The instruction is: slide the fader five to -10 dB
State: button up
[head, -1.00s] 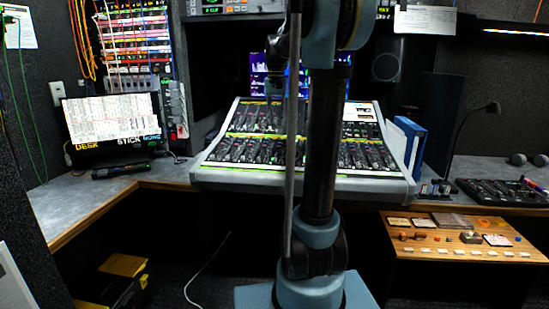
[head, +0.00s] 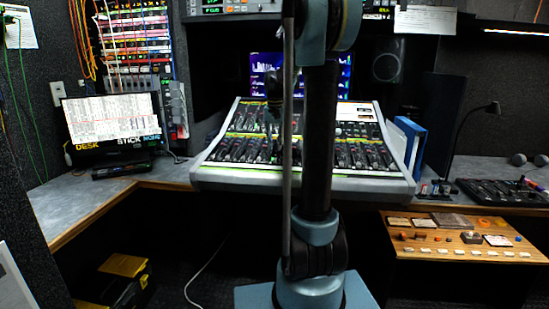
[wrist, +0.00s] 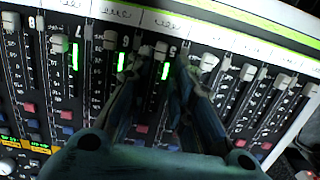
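The mixing console (head: 300,183) stands ahead on the desk, with its sloped face full of channel strips. In the wrist view its faders run side by side, with pale caps near the upper ends of the slots. One cap (wrist: 160,47) sits by a green-lit meter, at the far end of the gap between my fingertips. My gripper (wrist: 163,68) is open, with one finger on each side of that fader's strip. I cannot tell whether either finger touches the cap. In the head view my arm hides part of the console.
Neighbouring fader caps (wrist: 208,62) and (wrist: 110,38) stand close on both sides of my fingers. A monitor (head: 112,120) stands at the left, blue binders (head: 410,145) at the console's right.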

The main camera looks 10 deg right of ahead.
aim_at(275, 155)
jog(key=shift+f, duration=2.8)
grip_shut()
